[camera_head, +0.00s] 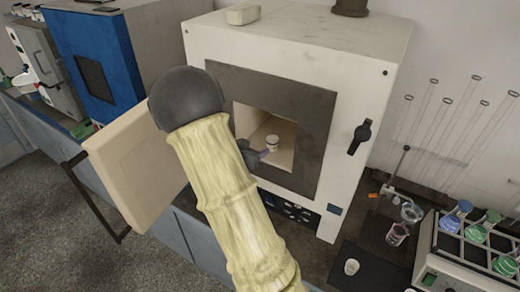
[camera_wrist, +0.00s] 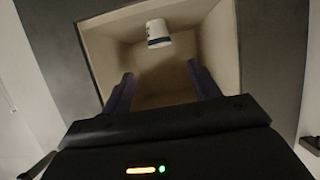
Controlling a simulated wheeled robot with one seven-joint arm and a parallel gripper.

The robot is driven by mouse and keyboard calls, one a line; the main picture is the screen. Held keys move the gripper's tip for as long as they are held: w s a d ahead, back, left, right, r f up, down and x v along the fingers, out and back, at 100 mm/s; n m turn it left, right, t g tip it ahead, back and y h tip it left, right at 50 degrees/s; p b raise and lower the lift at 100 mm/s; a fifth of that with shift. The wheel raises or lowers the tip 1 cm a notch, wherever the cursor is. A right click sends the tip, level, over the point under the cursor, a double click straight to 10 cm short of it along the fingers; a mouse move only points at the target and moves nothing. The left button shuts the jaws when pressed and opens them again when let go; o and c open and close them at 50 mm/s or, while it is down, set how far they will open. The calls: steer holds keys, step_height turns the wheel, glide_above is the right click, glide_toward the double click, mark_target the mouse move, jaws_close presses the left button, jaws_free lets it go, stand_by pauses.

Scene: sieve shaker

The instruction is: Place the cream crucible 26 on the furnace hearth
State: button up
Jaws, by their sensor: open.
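A small cream crucible (camera_head: 272,142) with a dark mark is inside the open furnace chamber. It appears to stand on the pale hearth (camera_head: 283,157); its base is partly hidden in the head view. My gripper (camera_head: 262,154) reaches in at the chamber mouth, mostly hidden behind my arm. In the wrist view, my gripper (camera_wrist: 160,72) is open with nothing between its dark fingers. The crucible (camera_wrist: 158,33) is beyond the fingertips, apart from them. Its number is too small to read.
The furnace (camera_head: 350,50) has its door (camera_head: 125,170) swung open to the left. The chamber walls are close around my fingers. Another small crucible (camera_head: 351,267) is on a dark mat at the bench front. A rack of flasks (camera_head: 470,245) stands at right.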

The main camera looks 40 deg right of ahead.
steer(key=shift+s+a+r, duration=0.15)
steer(key=shift+s+a, duration=0.05)
steer(key=shift+a, duration=0.15)
stand_by(0.3)
steer(key=a+n+t+y, duration=0.2)
steer(key=a+n+y, duration=0.6)
steer(key=a, duration=0.7)
steer(key=s+a+n+g+y, duration=0.2)
steer(key=s+a, duration=0.2)
steer(key=s, duration=0.4)
steer(key=s+a+n+g+y, duration=0.2)
steer(key=s+a+n, duration=0.1)
steer(key=s, duration=0.5)
steer(key=shift+a+n+g+y, duration=0.3)
steer(key=shift+a+g, duration=0.1)
steer(key=shift+a, duration=0.5)
